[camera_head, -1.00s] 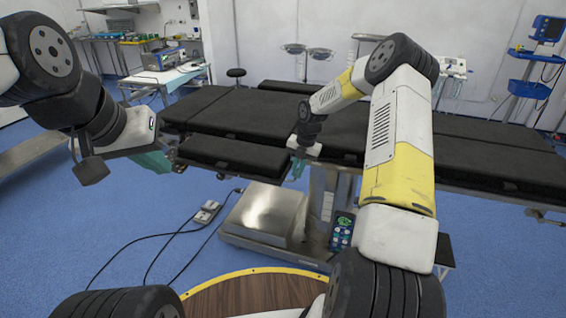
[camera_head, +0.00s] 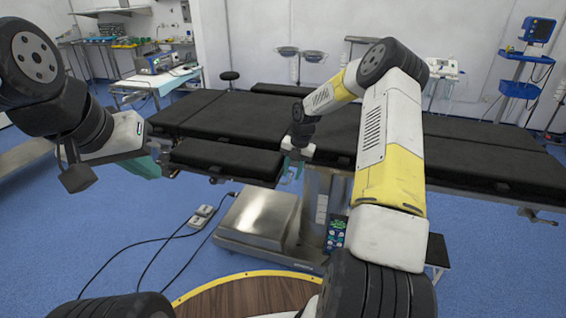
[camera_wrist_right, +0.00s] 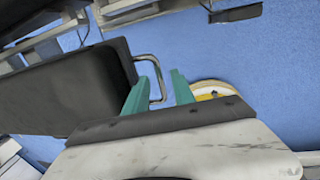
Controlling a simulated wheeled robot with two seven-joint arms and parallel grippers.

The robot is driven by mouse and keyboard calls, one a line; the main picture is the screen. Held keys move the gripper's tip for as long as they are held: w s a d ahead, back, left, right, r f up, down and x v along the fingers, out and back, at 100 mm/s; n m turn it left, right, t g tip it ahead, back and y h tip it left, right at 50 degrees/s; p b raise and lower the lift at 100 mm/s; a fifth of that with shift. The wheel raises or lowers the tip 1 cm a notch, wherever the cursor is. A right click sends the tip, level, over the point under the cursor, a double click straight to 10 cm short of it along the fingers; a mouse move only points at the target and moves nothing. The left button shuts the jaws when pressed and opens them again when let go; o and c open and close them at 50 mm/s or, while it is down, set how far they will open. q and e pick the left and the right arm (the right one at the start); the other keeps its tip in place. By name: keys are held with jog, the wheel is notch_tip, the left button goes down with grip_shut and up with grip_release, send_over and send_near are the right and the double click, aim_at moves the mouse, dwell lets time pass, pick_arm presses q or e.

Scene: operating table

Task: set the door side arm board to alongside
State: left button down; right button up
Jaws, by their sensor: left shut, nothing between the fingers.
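A black padded arm board (camera_head: 225,160) is at the near side of the black operating table (camera_head: 450,150), its long side running roughly along the table edge. My right gripper (camera_head: 290,172) is at the board's right end. In the right wrist view its two green fingers (camera_wrist_right: 158,92) are apart, with the metal loop handle (camera_wrist_right: 157,68) at the end of the board (camera_wrist_right: 65,90) just ahead and between them. Whether they touch the handle I cannot tell. My left gripper (camera_head: 143,165) is shut and empty, left of the board.
Another black pad (camera_head: 280,89) is at the table's far side. The steel table base (camera_head: 257,220) stands below, with a hand control (camera_head: 337,233) hanging beside it. A foot pedal (camera_head: 200,216) and cables lie on the blue floor. An equipment cart (camera_head: 155,82) stands back left.

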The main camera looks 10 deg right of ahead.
notch_tip(320, 180, up, 8)
jog(key=d, duration=0.1)
jog(key=shift+s+f, duration=0.15)
jog(key=shift+s, duration=0.2)
jog(key=shift+d, duration=0.1)
